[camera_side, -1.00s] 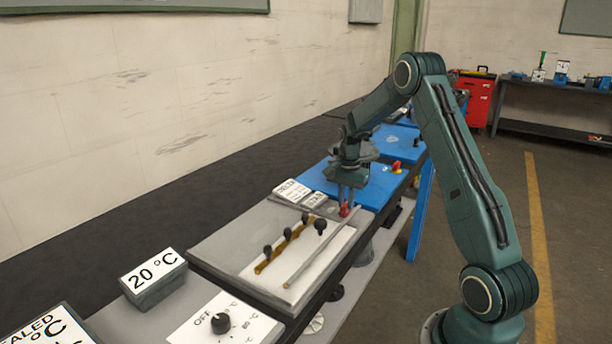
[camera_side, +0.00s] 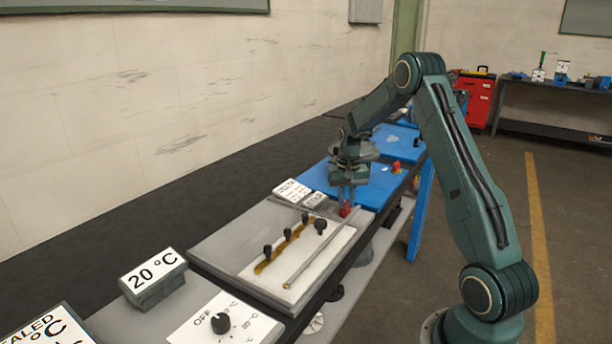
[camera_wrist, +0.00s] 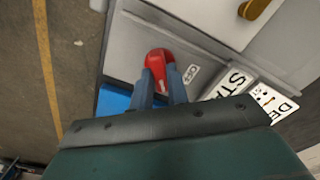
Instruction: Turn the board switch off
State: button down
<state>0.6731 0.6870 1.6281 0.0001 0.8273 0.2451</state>
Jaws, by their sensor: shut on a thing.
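The red board switch (camera_side: 345,210) sits at the far right corner of the grey board (camera_side: 232,238), beside the blue surface. In the wrist view the red switch knob (camera_wrist: 160,62) is between my gripper's two blue-grey fingers, with a small on/off label (camera_wrist: 191,74) beside it. My gripper (camera_side: 346,203) points down at the switch. In the wrist view the gripper (camera_wrist: 160,85) is shut on the knob. The fingers cover part of the knob's sides, and a light pointer mark shows on it.
A white panel with a metal rod (camera_side: 318,260) and several black knobs lies on the board near the gripper. Small lettered signs (camera_side: 292,191) stand just left of it. A temperature dial (camera_side: 221,323) and a "20 °C" block (camera_side: 153,279) are in front.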

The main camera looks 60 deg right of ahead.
jog(key=n, duration=0.5)
jog(key=shift+n, duration=0.4)
jog(key=n, duration=0.4)
jog(key=shift+r+n, duration=0.1)
jog(key=shift+n, duration=0.3)
jog(key=c, duration=1.4)
grip_release()
jog(key=shift+o, duration=0.2)
notch_tip(320, 180, up, 14)
jog(key=shift+a, duration=0.1)
